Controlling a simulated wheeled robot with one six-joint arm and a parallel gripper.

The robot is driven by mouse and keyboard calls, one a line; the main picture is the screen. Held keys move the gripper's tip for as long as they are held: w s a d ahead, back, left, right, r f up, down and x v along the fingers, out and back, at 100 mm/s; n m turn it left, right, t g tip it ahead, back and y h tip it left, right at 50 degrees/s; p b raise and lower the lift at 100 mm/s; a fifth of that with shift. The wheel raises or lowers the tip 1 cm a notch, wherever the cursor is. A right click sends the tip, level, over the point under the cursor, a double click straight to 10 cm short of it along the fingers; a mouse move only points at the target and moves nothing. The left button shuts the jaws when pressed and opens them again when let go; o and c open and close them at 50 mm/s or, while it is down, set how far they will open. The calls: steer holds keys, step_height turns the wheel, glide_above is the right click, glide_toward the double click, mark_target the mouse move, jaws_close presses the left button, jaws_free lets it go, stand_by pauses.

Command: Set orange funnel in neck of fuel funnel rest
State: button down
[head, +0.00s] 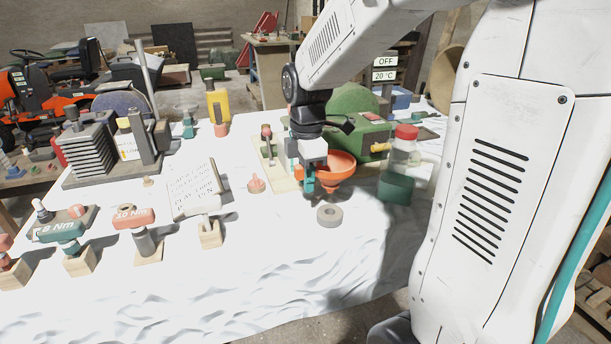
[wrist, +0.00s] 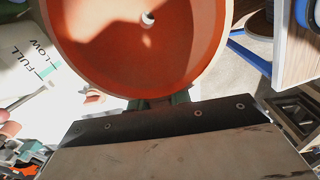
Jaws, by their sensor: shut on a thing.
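The orange funnel (head: 337,165) is held by my gripper (head: 309,184), wide mouth up, above the white-covered table. Its orange bowl (wrist: 110,62) fills the upper part of the wrist view, with the small hole visible at its centre. A grey ring (head: 329,221) with a dark opening stands on the table just below and in front of the funnel; it looks like the fuel funnel rest, though I cannot be sure. The funnel looks apart from the ring. The funnel's lower spout and the jaw contact are largely hidden.
A green jar (head: 396,187) and a red-capped clear jar (head: 405,150) stand close on the right. A green machine (head: 360,128) is behind. A red-topped knob (head: 256,186) and a white board (head: 193,188) lie left. The front of the cloth is clear.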

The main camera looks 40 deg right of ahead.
steer(key=shift+d, duration=0.1)
steer(key=shift+f, duration=2.8)
steer(key=shift+f, duration=1.25)
steer(key=c, duration=1.2)
jaws_free()
steer(key=shift+r, duration=0.15)
